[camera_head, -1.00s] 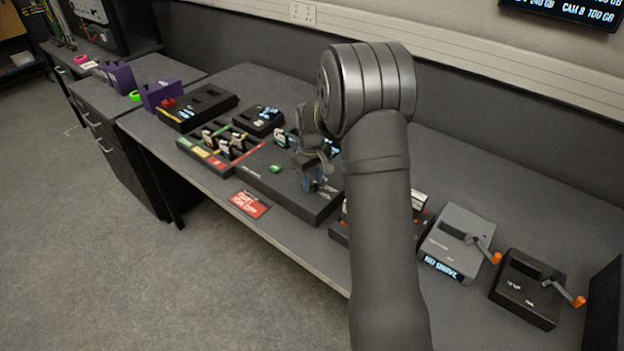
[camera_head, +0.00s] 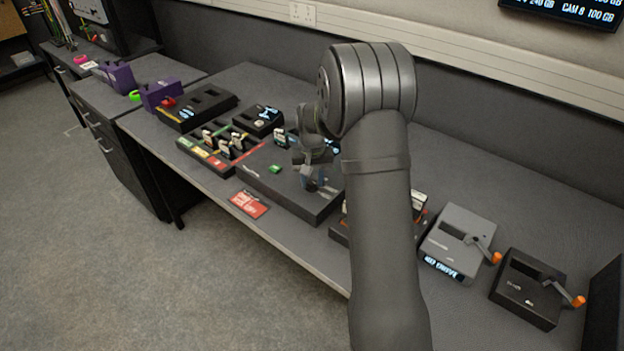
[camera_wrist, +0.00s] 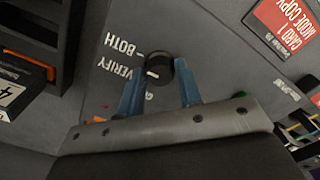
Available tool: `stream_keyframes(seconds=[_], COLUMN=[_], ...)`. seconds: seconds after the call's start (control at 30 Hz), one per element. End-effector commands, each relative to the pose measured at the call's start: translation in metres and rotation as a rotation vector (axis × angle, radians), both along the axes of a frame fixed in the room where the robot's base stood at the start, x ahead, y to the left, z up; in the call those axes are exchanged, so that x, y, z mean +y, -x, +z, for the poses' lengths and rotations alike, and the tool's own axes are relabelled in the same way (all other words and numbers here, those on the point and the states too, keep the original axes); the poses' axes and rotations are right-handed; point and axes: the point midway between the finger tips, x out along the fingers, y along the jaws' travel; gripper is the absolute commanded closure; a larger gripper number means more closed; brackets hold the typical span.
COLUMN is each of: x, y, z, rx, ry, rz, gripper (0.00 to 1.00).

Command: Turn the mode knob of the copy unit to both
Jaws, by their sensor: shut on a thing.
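The copy unit (camera_head: 262,178) is a low, dark box on the bench in the head view; its panel (camera_wrist: 205,40) fills the middle of the wrist view. The black mode knob (camera_wrist: 158,80) has a white pointer mark facing left in the wrist view, towards the VERIFY side. In the head view my gripper (camera_head: 313,184) is over the unit, partly hidden by my arm.
A red CARD 1 MODE COPY card (camera_wrist: 286,25) lies at the unit's front; it shows in the head view too (camera_head: 249,204). A card rack (camera_head: 215,148) stands left. Grey (camera_head: 457,240) and black (camera_head: 530,287) cranked boxes stand right. A small green button (camera_head: 275,169) is on the unit.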

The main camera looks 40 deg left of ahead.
Motion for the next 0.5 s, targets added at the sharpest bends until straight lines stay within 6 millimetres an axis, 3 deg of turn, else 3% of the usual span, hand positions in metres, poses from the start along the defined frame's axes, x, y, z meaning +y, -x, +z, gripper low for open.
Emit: stream_keyframes(seconds=[0.47, 0.5], x=[-0.0006, -0.0006], y=[0.0003, 0.0003], z=[-0.0005, -0.0005], rx=[0.001, 0.001], ry=[0.001, 0.001], rz=[-0.013, -0.013], gripper=[0.91, 0.60])
